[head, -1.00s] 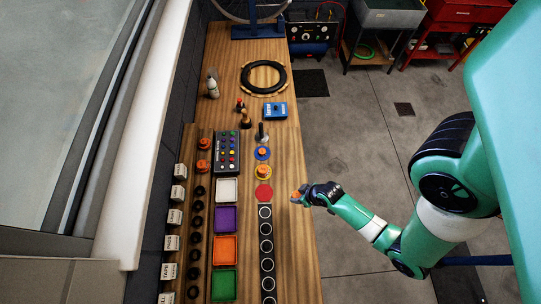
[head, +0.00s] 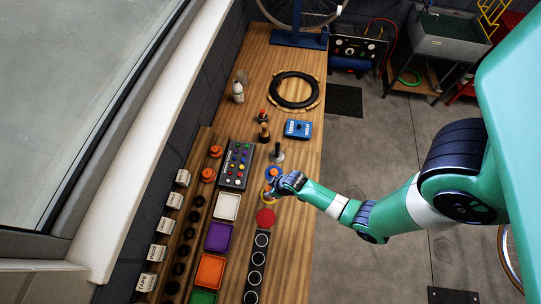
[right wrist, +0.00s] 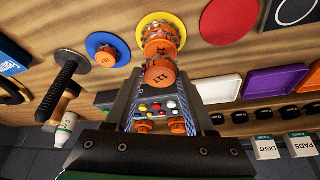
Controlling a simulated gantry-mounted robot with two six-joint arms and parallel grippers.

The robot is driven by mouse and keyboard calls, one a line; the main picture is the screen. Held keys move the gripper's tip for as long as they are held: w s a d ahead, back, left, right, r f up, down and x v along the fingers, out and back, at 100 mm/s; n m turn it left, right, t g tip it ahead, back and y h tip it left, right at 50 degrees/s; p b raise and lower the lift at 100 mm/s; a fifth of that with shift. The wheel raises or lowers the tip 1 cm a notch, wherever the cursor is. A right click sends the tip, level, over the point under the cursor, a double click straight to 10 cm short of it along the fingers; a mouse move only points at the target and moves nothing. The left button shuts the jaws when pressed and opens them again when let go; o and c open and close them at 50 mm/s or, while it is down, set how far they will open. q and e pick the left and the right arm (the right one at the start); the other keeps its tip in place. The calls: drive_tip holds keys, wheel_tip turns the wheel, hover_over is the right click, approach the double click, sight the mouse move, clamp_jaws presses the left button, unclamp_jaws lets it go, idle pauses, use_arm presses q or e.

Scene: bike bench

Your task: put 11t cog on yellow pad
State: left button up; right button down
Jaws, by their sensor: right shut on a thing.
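My right gripper (right wrist: 160,88) is shut on an orange cog piece (right wrist: 160,77) marked 11T, held between its fingertips. In the right wrist view, the yellow pad (right wrist: 144,20) lies just beyond it and bears another orange, toothed cog piece (right wrist: 160,48); the held cog overlaps its lower edge in the picture, and I cannot tell whether they touch. The blue pad (right wrist: 91,42) bears an orange piece (right wrist: 106,56) marked 11T. In the head view, my right gripper (head: 272,190) is over the yellow pad (head: 266,197), hiding most of it. My left gripper is not in view.
A red pad (head: 265,218) lies just in front. White (head: 227,206), purple (head: 218,237) and orange (head: 210,271) trays, a button box (head: 236,164) and a dark-handled tool (head: 277,152) stand nearby. The bench's right strip is clear.

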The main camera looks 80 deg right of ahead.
drive_tip(key=shift+f, duration=1.1)
drive_tip(key=shift+f, duration=0.15)
drive_tip(key=shift+c, duration=1.3)
unclamp_jaws()
